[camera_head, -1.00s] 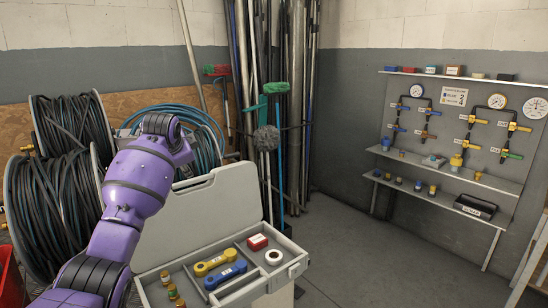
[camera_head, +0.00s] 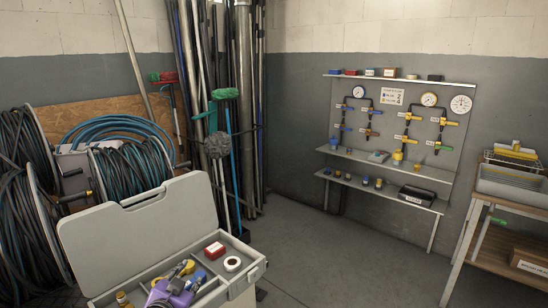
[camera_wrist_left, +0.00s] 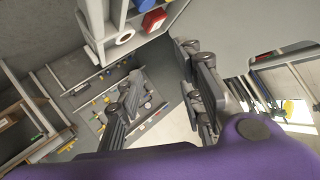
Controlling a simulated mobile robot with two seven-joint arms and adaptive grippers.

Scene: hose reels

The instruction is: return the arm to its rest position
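My left gripper (camera_head: 178,272) shows at the bottom of the head view, low in the picture in front of the open grey toolbox (camera_head: 252,272), and overlaps part of its contents. In the left wrist view its two dark fingers (camera_wrist_left: 160,98) stand apart with nothing held between them. My purple wrist fills the bottom of that view. My right gripper is in neither view.
The toolbox holds a red box (camera_head: 214,250), a white tape roll (camera_head: 232,264) and yellow and blue tools partly hidden by my gripper. Hose reels (camera_head: 130,170) stand at left. A gauge panel (camera_head: 400,120) is on the wall. A wooden bench (camera_head: 497,245) stands at right. Middle floor is clear.

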